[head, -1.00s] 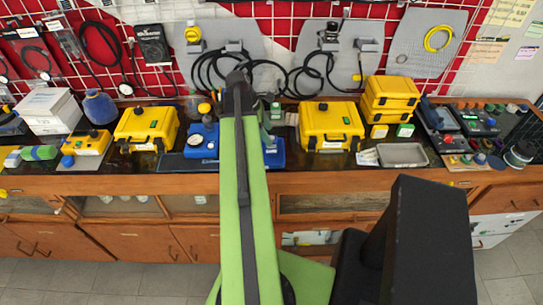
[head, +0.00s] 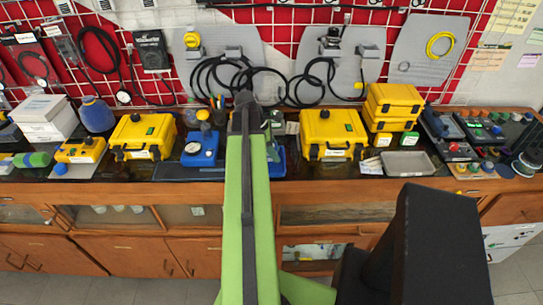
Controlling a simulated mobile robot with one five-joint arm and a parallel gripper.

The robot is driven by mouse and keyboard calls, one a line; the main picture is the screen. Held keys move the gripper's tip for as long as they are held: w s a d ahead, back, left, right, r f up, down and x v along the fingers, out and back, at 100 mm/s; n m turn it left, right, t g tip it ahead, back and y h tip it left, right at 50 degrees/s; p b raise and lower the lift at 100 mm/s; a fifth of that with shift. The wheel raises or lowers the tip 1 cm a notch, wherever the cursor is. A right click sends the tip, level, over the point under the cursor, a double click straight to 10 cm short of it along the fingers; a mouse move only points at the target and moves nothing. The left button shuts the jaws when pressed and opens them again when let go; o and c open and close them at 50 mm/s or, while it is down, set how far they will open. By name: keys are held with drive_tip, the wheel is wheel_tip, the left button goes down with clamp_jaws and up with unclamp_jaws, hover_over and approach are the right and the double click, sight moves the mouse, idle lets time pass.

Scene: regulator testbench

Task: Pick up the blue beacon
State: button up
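A blue rounded object with a narrow top (head: 97,114) stands at the back left of the bench, between white boxes and a yellow case; it may be the blue beacon, but I cannot tell for sure. A small blue round knob (head: 60,169) is at the front left, by a small yellow box. My gripper (head: 243,102) is at the far end of my green arm, over the middle of the bench. It looks dark and narrow, seen from behind, and its fingers cannot be made out.
Yellow cases (head: 143,136) stand left and right (head: 332,135) of my arm, with stacked yellow cases (head: 393,105) further right. A grey tray (head: 407,163) lies at the front right. Cables hang on the pegboard (head: 415,50) panels behind. The bench's wooden front edge (head: 330,187) is below.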

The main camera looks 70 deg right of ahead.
clamp_jaws()
